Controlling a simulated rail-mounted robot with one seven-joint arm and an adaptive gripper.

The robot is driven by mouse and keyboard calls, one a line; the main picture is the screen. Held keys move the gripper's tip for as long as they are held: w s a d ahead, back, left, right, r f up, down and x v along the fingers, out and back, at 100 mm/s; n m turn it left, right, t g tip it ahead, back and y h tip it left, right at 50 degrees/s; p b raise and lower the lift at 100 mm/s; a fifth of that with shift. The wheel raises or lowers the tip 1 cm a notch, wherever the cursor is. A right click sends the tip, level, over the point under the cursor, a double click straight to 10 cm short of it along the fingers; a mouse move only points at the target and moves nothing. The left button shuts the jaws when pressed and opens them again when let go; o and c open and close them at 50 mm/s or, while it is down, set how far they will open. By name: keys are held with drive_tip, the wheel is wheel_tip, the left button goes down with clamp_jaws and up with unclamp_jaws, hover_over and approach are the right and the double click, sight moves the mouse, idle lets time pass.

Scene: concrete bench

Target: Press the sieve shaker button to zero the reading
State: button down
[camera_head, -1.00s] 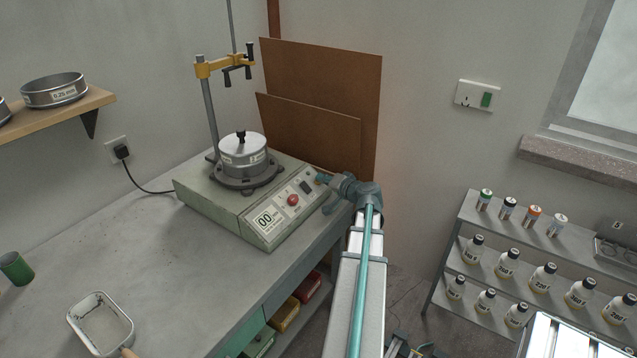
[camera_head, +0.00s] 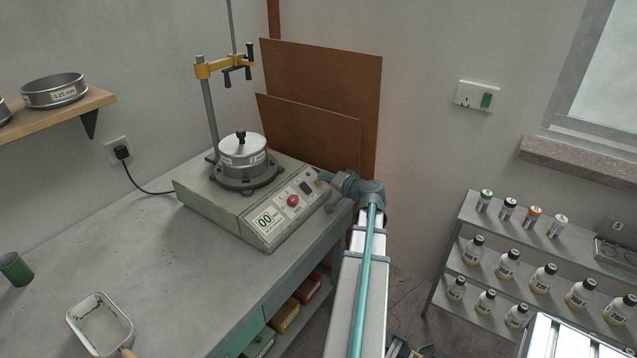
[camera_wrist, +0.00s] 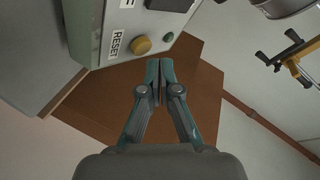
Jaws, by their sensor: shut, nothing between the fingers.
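The sieve shaker (camera_head: 225,205) stands on the bench with a lidded metal sieve (camera_head: 243,155) on top. Its sloped front panel has a display (camera_head: 265,222) that seems to read 00, a red button (camera_head: 293,200) and a black switch (camera_head: 306,188). In the wrist view a round yellow button (camera_wrist: 141,46) sits beside a RESET label (camera_wrist: 117,43), with a small dark green round part (camera_wrist: 168,38) near it. My gripper (camera_wrist: 160,66) is shut and empty, its tips just beside the yellow button and apart from it in the picture. In the head view my gripper (camera_head: 325,179) is at the panel's far right end.
Brown boards (camera_head: 320,100) lean on the wall behind the shaker. A clamp stand (camera_head: 210,115) rises at its back. A white tray (camera_head: 100,322) and a green cup (camera_head: 15,268) are on the left bench. A bottle rack (camera_head: 500,245) stands at right.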

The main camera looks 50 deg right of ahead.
drive_tip(key=s+r, duration=0.1)
drive_tip(key=r, duration=0.1)
drive_tip(key=s+r+p, duration=0.1)
drive_tip(key=r, duration=0.1)
drive_tip(key=shift+s+d+r, duration=0.1)
drive_tip(key=shift+s, duration=0.25)
idle(0.3)
idle(0.6)
